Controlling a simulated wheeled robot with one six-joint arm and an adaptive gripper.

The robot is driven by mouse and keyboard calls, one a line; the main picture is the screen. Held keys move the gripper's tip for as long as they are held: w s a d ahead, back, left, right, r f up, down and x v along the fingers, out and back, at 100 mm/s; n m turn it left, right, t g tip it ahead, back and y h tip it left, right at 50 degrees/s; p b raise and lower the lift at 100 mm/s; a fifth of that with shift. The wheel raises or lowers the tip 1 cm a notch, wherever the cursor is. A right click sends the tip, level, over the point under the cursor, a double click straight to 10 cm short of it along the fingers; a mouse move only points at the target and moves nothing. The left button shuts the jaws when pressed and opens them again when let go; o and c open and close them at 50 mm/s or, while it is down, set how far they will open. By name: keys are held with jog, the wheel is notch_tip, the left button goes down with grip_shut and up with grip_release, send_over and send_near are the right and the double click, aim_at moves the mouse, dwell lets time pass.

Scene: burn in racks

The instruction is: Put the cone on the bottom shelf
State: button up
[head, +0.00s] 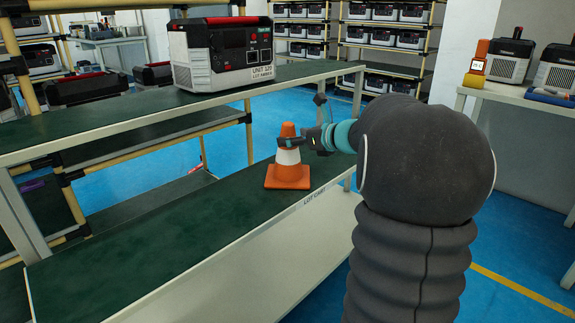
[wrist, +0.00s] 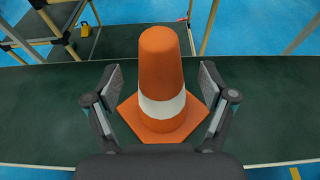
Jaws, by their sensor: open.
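The orange cone (head: 288,172) with a white band stands upright on a green shelf (head: 190,225), near its right end in the head view. In the wrist view the cone (wrist: 161,75) stands between the two fingers of my gripper (wrist: 160,105). The fingers are spread, with a gap on each side of the cone. In the head view my gripper (head: 302,143) is at the cone's upper part, reaching in from the right. A higher green shelf (head: 110,118) runs above and behind. A lower level (head: 165,195) shows partly behind the cone's shelf.
A power unit (head: 222,55) stands on the higher shelf. The cone's shelf is clear to the left of the cone. A side table (head: 510,92) with devices stands at the right. Racks of units (head: 395,40) line the back.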

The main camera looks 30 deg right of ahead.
jog(key=x, duration=0.2)
jog(key=shift+w+a+f, duration=0.1)
jog(key=shift+w+f, duration=0.05)
jog(key=shift+w, duration=0.15)
grip_shut()
